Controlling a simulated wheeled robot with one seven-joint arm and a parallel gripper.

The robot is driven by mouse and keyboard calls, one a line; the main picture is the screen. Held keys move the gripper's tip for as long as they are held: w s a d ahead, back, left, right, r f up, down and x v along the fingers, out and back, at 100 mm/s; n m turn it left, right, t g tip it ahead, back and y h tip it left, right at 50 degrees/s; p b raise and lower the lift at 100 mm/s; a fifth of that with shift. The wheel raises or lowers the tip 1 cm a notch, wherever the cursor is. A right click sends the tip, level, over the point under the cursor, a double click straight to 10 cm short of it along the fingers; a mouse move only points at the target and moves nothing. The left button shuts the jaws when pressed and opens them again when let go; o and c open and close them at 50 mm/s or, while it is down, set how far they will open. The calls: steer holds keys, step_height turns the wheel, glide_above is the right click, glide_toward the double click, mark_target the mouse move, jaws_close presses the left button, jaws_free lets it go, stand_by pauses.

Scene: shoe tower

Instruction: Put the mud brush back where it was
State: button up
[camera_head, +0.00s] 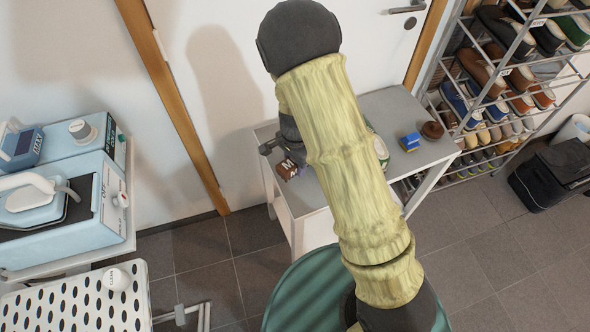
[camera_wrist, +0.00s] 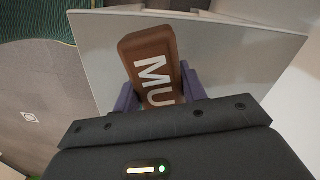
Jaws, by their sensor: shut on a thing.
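The mud brush (camera_wrist: 150,55) is a brown block with white letters reading "MU". In the wrist view it sits between the purple fingers of my gripper (camera_wrist: 158,85), which are shut on it. In the head view the brush (camera_head: 288,168) shows at the left end of the grey bench (camera_head: 403,108), beside my arm. My gripper (camera_head: 294,172) is mostly hidden there by the brush and my arm. The bench top lies behind the brush in the wrist view; I cannot tell whether the brush touches it.
A blue and yellow item (camera_head: 410,141), a brown round item (camera_head: 432,131) and a partly hidden green and white can (camera_head: 379,150) stand on the bench. A shoe rack (camera_head: 480,90) is at the right. A pale blue machine (camera_head: 75,205) and a perforated white tray (camera_head: 75,300) are at the left.

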mark_target(295, 171)
steer(key=shift+f, duration=1.85)
steer(key=shift+f, duration=0.1)
steer(key=o, duration=1.1)
step_height(295, 171, up, 12)
steer(key=shift+d+r+p, duration=0.1)
steer(key=shift+p, duration=0.45)
